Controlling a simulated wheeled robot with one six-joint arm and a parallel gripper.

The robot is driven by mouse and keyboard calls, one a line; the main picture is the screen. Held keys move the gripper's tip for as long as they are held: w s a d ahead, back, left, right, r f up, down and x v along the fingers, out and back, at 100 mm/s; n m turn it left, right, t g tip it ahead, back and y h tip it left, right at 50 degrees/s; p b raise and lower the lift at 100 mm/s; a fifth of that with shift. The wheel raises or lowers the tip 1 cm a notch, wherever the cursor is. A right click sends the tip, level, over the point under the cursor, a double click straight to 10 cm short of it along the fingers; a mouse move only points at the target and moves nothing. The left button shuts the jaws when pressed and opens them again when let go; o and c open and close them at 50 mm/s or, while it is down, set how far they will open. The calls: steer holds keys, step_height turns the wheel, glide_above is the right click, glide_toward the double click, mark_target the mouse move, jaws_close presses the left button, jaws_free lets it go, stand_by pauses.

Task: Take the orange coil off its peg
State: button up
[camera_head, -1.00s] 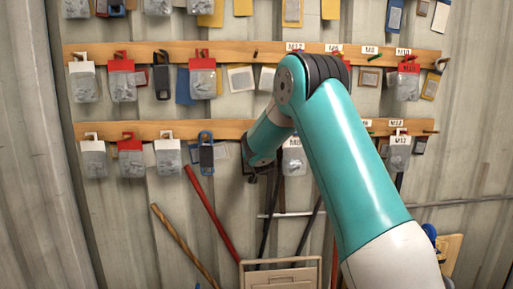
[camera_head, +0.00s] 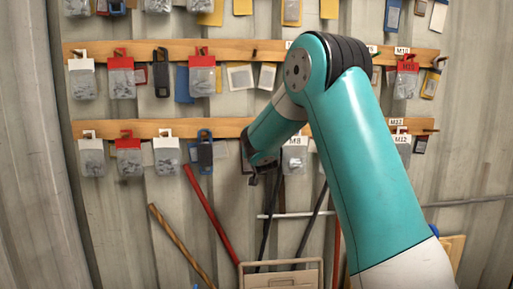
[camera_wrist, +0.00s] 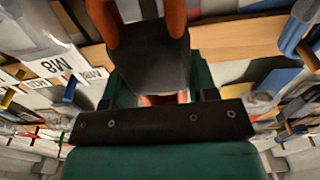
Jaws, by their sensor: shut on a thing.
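The orange coil (camera_wrist: 176,16) shows at the top of the wrist view as two thick orange strands. A dark block covers the part between them, and a little orange shows below it. My gripper (camera_wrist: 150,72) is shut on the coil, with its green fingers partly hidden behind the dark block. In the head view my gripper (camera_head: 255,166) is in front of the lower wooden rail. The coil cannot be made out there, and the coil's peg is hidden in both views.
The lower wooden rail (camera_head: 225,126) and upper wooden rail (camera_head: 235,47) carry hanging packets. A blue clip (camera_head: 205,150) hangs left of my gripper, and an M8 packet (camera_head: 294,156) hangs close on its right. Below are a red rod (camera_head: 208,212) and a cardboard box (camera_head: 280,276).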

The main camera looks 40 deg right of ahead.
steer(key=shift+s+a, duration=0.1)
stand_by(0.3)
steer(key=shift+b+v, duration=1.85)
steer(key=shift+v, duration=0.6)
